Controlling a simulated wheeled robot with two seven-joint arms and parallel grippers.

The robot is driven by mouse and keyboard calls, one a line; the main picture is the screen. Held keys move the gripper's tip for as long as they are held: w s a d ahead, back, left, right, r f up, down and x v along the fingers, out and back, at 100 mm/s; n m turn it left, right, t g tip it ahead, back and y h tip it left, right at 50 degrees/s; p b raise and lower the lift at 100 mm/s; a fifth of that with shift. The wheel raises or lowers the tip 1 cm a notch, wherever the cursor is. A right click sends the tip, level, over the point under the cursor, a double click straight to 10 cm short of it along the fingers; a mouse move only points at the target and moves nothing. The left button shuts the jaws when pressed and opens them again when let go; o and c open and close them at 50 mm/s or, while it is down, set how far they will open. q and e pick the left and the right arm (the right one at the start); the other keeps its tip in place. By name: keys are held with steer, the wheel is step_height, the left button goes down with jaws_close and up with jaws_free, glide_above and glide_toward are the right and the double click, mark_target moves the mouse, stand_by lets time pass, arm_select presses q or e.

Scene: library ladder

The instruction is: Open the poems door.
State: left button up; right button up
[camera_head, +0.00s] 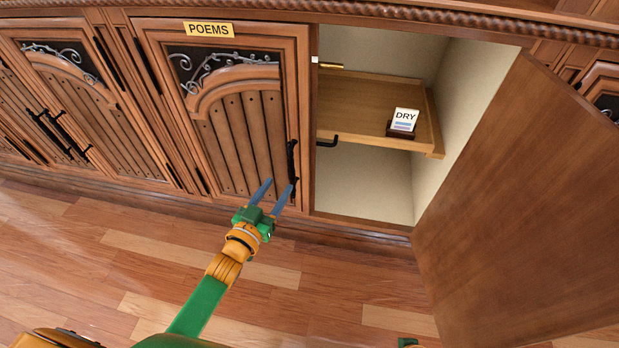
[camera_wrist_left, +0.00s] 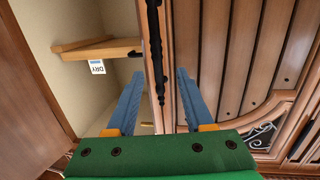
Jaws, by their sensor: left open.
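The poems door (camera_head: 238,125) is a shut wooden cabinet door with a carved arch and metal scrollwork, under a yellow label (camera_head: 209,29) reading POEMS. Its black vertical handle (camera_head: 292,165) is near its right edge. My left gripper (camera_head: 274,189) is open and empty, in front of the door's lower right part, by the handle's lower end. In the left wrist view, the handle (camera_wrist_left: 154,45) runs down into the gap between the fingertips (camera_wrist_left: 160,74). I cannot tell how far the fingers are from it or whether they touch.
Right of the poems door, a cabinet stands open, with a shelf (camera_head: 365,105) bearing a small DRY sign (camera_head: 405,121). Its large open door (camera_head: 525,215) swings out to the right. More shut cabinet doors (camera_head: 85,110) line the left. The wooden floor (camera_head: 90,265) in front is clear.

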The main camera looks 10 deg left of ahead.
mark_target(289, 166)
arm_select(q)
steer(key=shift+w+d+r+t+h, duration=0.2)
steer(key=shift+w+r, duration=0.1)
steer(key=shift+w, duration=0.2)
steer(key=shift+w+d+r+t+h, duration=0.1)
steer(key=shift+w+r+t+h, duration=0.15)
steer(key=shift+w, duration=0.2)
steer(key=w+b, duration=0.1)
steer(key=w, duration=0.1)
steer(key=w+d+b, duration=0.1)
steer(key=w, duration=0.2)
steer(key=shift+w+r, duration=0.15)
steer(key=shift+w, duration=0.05)
steer(key=shift+w+d+r+b, duration=0.1)
steer(key=shift+w+b, duration=0.2)
jaws_close()
arm_select(e)
step_height(289, 166, up, 6)
steer(key=w, duration=0.1)
steer(key=shift+w+a+t, duration=0.2)
steer(key=shift+w+t, duration=0.05)
steer(key=shift+t, duration=0.15)
